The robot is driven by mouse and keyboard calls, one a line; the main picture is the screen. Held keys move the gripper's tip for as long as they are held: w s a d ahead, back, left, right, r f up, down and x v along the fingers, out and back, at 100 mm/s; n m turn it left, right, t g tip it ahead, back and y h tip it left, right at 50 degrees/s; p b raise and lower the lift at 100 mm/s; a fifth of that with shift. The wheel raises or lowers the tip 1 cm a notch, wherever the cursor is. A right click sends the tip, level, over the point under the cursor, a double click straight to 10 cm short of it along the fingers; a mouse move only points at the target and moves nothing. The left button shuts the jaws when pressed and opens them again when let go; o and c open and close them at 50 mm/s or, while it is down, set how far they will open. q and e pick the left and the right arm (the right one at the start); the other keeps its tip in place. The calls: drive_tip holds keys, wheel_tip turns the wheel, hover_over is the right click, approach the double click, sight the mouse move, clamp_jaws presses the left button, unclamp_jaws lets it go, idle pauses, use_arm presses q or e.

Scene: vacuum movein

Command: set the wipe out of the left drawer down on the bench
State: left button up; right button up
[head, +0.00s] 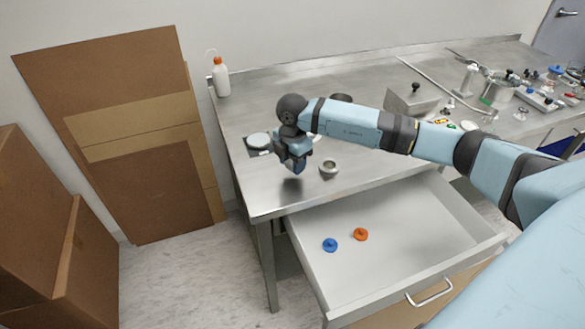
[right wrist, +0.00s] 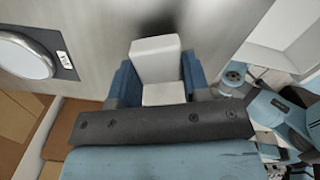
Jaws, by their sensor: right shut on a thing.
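The wipe (right wrist: 156,62) is a pale, whitish block in the right wrist view. My right gripper (right wrist: 158,85) has its blue fingers on both sides of it and is shut on it. In the head view my right gripper (head: 295,166) points down over the left front part of the metal bench (head: 245,185). The wipe is hidden there; I cannot tell whether it touches the bench top. The left drawer (head: 400,215) is pulled open below the bench edge, with a blue knob-like piece (head: 330,245) and an orange one (head: 360,234) inside. My left gripper is not in view.
A small metal cup (head: 328,168) stands close to the right of the gripper. A scale with a round pan (head: 258,141) is to its left. A wash bottle (head: 220,78) stands at the back left corner. A metal box (head: 410,102) and several tools are further right.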

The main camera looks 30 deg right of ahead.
drive_tip(key=shift+f, duration=1.35)
drive_tip(key=shift+f, duration=0.15)
drive_tip(key=o, duration=0.9)
wheel_tip(320, 180, up, 12)
drive_tip(key=shift+r, duration=0.2)
